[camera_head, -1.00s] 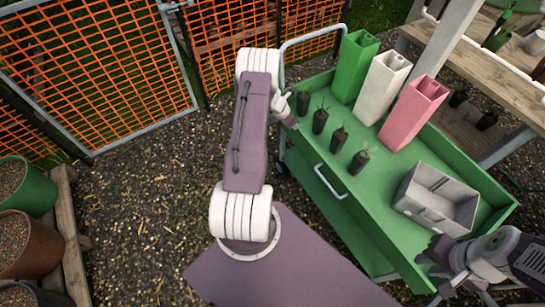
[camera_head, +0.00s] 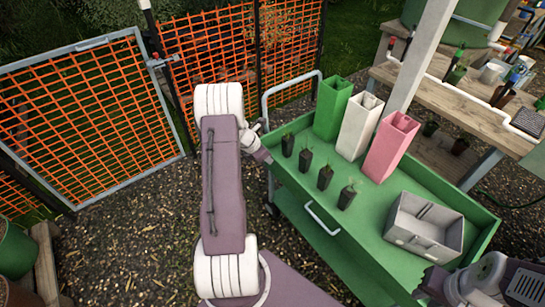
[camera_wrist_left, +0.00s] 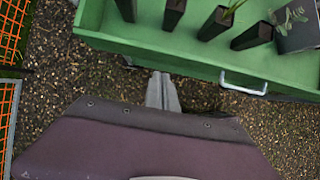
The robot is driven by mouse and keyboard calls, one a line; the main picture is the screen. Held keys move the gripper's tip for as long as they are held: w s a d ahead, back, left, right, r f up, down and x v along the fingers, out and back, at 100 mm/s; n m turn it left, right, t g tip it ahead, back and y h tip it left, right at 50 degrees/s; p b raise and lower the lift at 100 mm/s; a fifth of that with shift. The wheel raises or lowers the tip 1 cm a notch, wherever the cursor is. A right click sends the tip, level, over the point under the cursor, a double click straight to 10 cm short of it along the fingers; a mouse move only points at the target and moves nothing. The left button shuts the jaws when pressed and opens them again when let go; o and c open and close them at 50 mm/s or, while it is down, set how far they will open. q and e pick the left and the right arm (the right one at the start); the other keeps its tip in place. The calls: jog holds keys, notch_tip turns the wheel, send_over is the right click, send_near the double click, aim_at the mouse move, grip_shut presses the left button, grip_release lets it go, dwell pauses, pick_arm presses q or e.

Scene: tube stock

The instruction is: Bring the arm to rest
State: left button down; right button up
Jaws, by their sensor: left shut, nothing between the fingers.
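My left arm (camera_head: 223,185) is folded up at the left of the green cart (camera_head: 318,215). My left gripper (camera_head: 265,158) is beside the cart's near left edge, partly hidden behind my arm. In the left wrist view its fingers (camera_wrist_left: 165,92) are together and empty, over the gravel just outside the cart wall. My right arm (camera_head: 490,280) comes in at the bottom right, near the cart's front corner. The purple part at its end (camera_head: 432,286) is cut by the frame, and its fingers cannot be made out.
On the cart stand several black seedling pots (camera_head: 325,178), a green bin (camera_head: 331,108), a white bin (camera_head: 358,128), a pink bin (camera_head: 389,148) and a grey crate (camera_head: 405,240). An orange mesh fence (camera_head: 90,115) stands behind. Open gravel (camera_head: 130,235) lies left of my arm.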

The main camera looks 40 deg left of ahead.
pick_arm(q)
jog(key=w+d+r+m+h, duration=0.1)
jog(key=w+d+r+m, duration=0.4)
jog(key=d+r, duration=0.55)
jog(key=s+d+r+m+g, duration=0.1)
jog(key=s+d+m, duration=0.15)
jog(key=d, duration=0.45)
jog(key=s+d+r+m, duration=0.2)
jog(key=d+m, duration=0.2)
jog(key=d, duration=0.2)
jog(key=s+d+m+g+p, duration=0.15)
jog(key=s+d+m, duration=0.25)
jog(key=s+m, duration=0.8)
jog(key=s+a+f+m+g+y, duration=0.1)
jog(key=s+a+f+m+y, duration=0.1)
jog(key=s+m, duration=0.4)
jog(key=a+f+m, duration=0.1)
jog(key=m, duration=0.2)
jog(key=shift+g, duration=0.35)
